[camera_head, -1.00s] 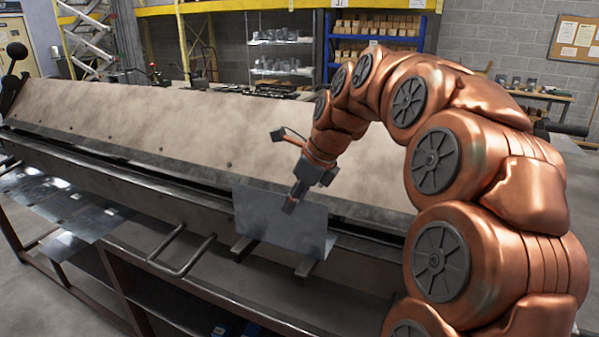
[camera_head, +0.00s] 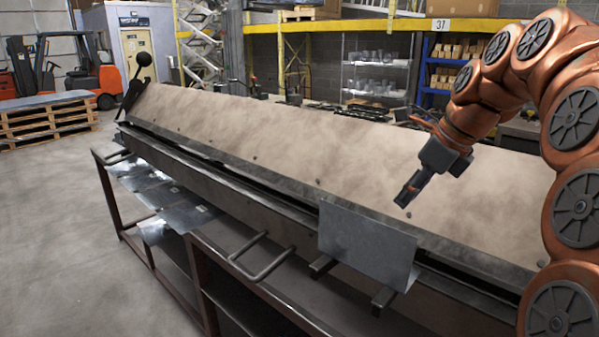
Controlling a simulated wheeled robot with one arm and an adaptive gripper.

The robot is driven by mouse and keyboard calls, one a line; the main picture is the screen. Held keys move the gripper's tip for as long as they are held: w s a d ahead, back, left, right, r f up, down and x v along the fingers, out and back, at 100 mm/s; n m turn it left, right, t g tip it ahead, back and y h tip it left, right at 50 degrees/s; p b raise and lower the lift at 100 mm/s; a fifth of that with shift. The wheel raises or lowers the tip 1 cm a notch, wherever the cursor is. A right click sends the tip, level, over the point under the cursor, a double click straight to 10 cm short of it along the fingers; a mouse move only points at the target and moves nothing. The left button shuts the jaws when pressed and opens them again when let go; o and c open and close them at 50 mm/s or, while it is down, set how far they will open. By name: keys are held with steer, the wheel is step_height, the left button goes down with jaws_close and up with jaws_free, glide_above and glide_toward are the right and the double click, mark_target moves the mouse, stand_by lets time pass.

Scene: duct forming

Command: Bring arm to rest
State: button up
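My gripper (camera_head: 404,203) is at the end of my copper-coloured arm, on the right of the view. It hangs in the air up and to the right of a bent grey metal sheet (camera_head: 365,245), with nothing visible in it. Its fingers look close together, but they are too small and dark to tell whether they are open or shut. The sheet stands upright at the front of the long sheet-metal brake (camera_head: 270,145), over two dark support bars (camera_head: 384,298).
Flat metal sheets (camera_head: 178,214) lie on a low shelf at the left front of the brake. A handle loop (camera_head: 262,262) sticks out in front. An orange forklift (camera_head: 92,72) and wooden pallets (camera_head: 45,122) stand at the back left. The floor at left is clear.

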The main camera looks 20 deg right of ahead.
steer(key=s+a+f+n+g, duration=0.2)
steer(key=s+a+f+n, duration=0.2)
steer(key=a+f+n, duration=0.3)
steer(key=s+a+f+n+g, duration=0.1)
steer(key=s+a+f+n, duration=0.4)
steer(key=a+n, duration=0.3)
steer(key=s+a+f+n+g+h, duration=0.2)
steer(key=s+a+f+n+g, duration=0.1)
steer(key=s+f+n, duration=0.9)
steer(key=s+n, duration=0.2)
steer(key=shift+s+n+h, duration=0.3)
steer(key=shift+s+n, duration=0.1)
steer(key=shift+a+f, duration=0.1)
